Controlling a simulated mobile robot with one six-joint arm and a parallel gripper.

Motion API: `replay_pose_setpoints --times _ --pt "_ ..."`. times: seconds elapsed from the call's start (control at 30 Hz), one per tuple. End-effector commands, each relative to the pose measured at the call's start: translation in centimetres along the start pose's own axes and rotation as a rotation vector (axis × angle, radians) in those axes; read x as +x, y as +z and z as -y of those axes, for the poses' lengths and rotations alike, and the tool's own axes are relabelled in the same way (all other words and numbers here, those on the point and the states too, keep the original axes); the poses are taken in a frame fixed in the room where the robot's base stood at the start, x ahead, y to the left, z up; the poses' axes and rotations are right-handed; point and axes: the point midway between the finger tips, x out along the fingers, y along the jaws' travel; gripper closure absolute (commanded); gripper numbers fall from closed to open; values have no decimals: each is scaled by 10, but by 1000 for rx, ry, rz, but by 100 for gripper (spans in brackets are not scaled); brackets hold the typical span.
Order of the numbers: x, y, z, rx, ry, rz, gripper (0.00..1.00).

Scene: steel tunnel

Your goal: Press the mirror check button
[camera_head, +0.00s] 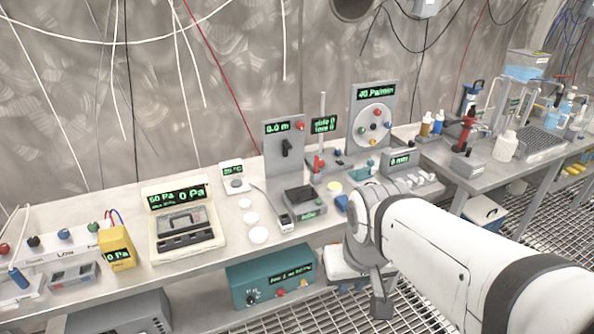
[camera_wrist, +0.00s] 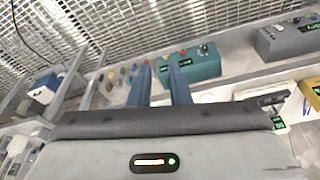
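I cannot tell which button is the mirror check button; no label that I can read names it. In the wrist view, a group of small coloured buttons or knobs (camera_wrist: 118,77) lies beyond and left of my gripper (camera_wrist: 161,64). The gripper's two blue fingers are apart with nothing held between them. A teal box (camera_wrist: 195,66) with small coloured controls is beyond the right finger. It also shows in the head view (camera_head: 262,285), below the bench. My arm hangs in front of the bench there, with its end low, right of the teal box, and hides part of the lower level.
The long bench (camera_head: 120,200) carries several instruments, among them a beige case (camera_head: 182,222), a yellow meter (camera_head: 118,250) and an upright dial panel (camera_head: 374,122) with coloured knobs. A second bench (camera_head: 480,175) with bottles stands right. Grating floor (camera_head: 412,310) is open in front.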

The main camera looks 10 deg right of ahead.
Motion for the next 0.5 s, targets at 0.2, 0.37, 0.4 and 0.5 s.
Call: replay_pose_setpoints --times 0.2,0.37,0.4,0.5 --pt "0 0 0 0 0 0 100" --pt "0 0 0 0 0 0 100" --pt "0 0 0 0 0 0 100" --pt "0 0 0 0 0 0 100"
